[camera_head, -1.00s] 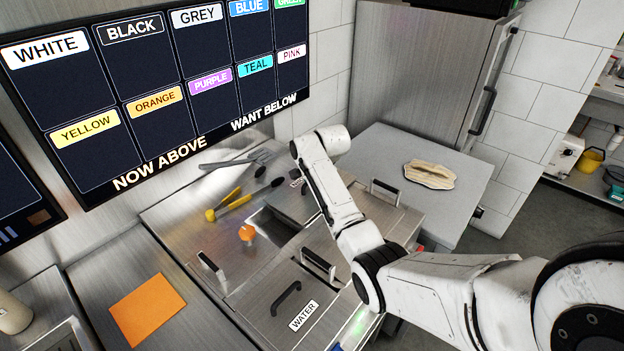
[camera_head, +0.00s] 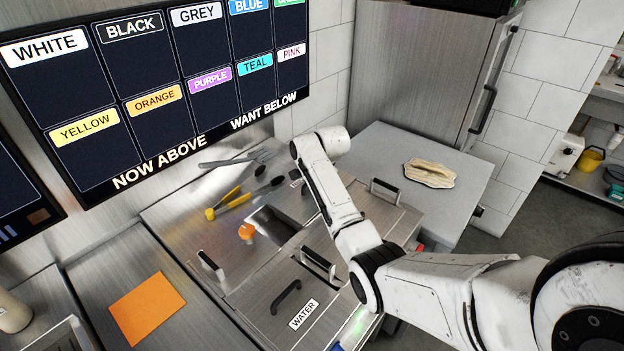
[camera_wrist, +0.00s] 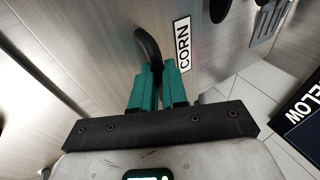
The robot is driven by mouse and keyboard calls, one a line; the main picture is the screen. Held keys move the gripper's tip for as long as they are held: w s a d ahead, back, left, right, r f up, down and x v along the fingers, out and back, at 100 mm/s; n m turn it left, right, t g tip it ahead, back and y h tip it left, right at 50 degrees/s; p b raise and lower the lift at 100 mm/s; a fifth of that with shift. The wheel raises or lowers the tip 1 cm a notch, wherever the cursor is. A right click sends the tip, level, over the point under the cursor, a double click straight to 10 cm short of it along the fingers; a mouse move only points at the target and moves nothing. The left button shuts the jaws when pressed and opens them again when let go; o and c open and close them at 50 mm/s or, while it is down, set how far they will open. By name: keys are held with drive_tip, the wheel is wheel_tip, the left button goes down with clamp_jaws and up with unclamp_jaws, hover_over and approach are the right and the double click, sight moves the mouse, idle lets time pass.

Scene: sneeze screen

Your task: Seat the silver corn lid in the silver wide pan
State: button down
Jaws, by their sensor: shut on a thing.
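In the wrist view my gripper (camera_wrist: 158,88) is shut on the black handle (camera_wrist: 147,45) of the silver corn lid (camera_wrist: 100,35). The white CORN label (camera_wrist: 182,45) is beside the fingers. In the head view my arm hides the gripper and most of the lid; a small tilted label (camera_head: 296,182) shows just left of the arm. An open rectangular well (camera_head: 275,226) in the steel counter, which may be the silver wide pan, lies left of my arm. I cannot tell how far the lid is above the counter.
A closed WATER lid (camera_head: 285,297) is in front of the open well. Other handled lids stand around it. A cloth (camera_head: 430,173) lies on the right counter.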

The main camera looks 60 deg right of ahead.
drive_tip(key=shift+f, duration=0.1)
drive_tip(key=c, duration=1.1)
unclamp_jaws()
drive_tip(key=shift+f, duration=0.15)
drive_tip(key=shift+v, duration=3.4)
